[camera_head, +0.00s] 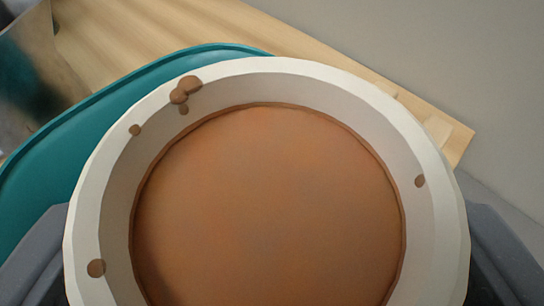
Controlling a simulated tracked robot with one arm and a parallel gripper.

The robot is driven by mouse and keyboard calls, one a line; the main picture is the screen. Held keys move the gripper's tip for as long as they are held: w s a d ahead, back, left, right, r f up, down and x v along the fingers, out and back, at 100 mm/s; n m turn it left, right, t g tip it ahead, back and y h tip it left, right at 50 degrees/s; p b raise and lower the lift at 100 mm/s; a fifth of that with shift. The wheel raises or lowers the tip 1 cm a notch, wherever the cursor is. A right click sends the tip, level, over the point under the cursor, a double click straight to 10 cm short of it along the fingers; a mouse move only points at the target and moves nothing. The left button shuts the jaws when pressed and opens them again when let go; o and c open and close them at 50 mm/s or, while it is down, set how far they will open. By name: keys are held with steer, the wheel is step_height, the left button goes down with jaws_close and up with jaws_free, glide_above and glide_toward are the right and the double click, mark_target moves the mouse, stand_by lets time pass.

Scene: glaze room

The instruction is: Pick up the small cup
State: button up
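A round white vessel (440,165), likely the small cup, fills most of the view, seen from above. It holds a brown-orange liquid or glaze (270,200), and brown drips spot its rim and inner wall. My gripper (267,204) has one grey finger on each side of it, at the lower left and lower right edges. Both fingers come right up to the cup's outer wall. Their inner faces are hidden behind the rim, so I cannot tell whether they press on it. The cup's base is hidden.
A teal tray or mat (40,180) with a raised edge shows behind and left of the cup, on a light wooden surface (150,30). A blurred, shiny grey and dark object (35,65) stands at the upper left. A plain grey area (440,50) lies beyond the wood's edge.

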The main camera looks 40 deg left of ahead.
mark_target(272, 104)
steer(key=c, duration=1.2)
steer(key=shift+o, duration=0.2)
steer(key=shift+r, duration=0.2)
steer(key=shift+r, duration=1.55)
steer(key=s+a, duration=0.3)
steer(key=s, duration=0.4)
steer(key=s+a+r, duration=0.1)
steer(key=s+a, duration=0.3)
steer(key=s, duration=0.3)
steer(key=shift+r, duration=0.25)
steer(key=shift+s+a, duration=0.1)
steer(key=shift+s, duration=0.05)
